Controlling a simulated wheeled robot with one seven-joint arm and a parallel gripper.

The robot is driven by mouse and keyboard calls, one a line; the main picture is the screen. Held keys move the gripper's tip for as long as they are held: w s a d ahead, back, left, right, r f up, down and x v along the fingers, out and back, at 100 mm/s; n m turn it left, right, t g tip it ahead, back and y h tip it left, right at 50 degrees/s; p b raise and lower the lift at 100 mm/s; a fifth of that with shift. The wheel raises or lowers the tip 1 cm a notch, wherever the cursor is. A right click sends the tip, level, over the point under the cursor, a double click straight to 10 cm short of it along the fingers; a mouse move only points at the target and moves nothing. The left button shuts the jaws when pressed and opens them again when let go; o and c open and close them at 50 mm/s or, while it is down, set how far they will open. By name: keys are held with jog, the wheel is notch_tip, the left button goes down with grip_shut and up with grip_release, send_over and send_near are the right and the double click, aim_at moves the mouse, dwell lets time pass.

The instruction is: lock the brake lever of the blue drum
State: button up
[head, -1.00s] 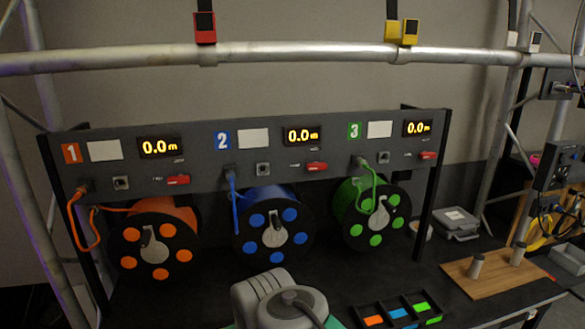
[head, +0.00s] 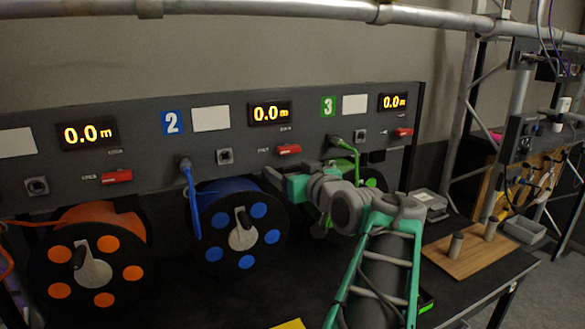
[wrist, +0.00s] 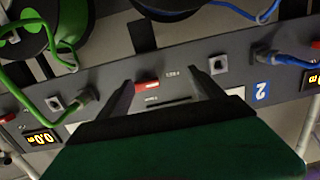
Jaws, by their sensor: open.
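The blue drum (head: 240,222) stands under panel number 2, with a grey hub and a dark handle on its face. A red lever (head: 289,150) sits on the panel above and right of it, below the second display, with small lettering to its left. My gripper (head: 270,174) is in front of the panel, below this lever. In the wrist view, which is upside down, the open fingers (wrist: 160,75) lie on either side of the red lever (wrist: 148,86). They hold nothing, and I cannot tell how far they are from it.
The orange drum (head: 88,265) is at the left; the green drum (head: 371,183) is partly behind my arm. A blue cable (head: 191,200) hangs from its socket beside the blue drum. Other red levers (head: 117,177) sit along the panel. A wooden board (head: 468,256) lies at the right.

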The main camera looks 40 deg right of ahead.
aim_at(291, 151)
jog(key=s+d+r+t+h, duration=0.1)
jog(key=s+d+r, duration=0.1)
jog(key=d, duration=0.1)
jog(key=p+x, duration=0.2)
jog(key=x, duration=0.5)
jog(key=shift+w+d+p, duration=0.15)
jog(key=shift+w+p, duration=0.15)
jog(key=shift+p, duration=0.05)
jog(key=shift+c, duration=0.2)
jog(key=c, duration=1.3)
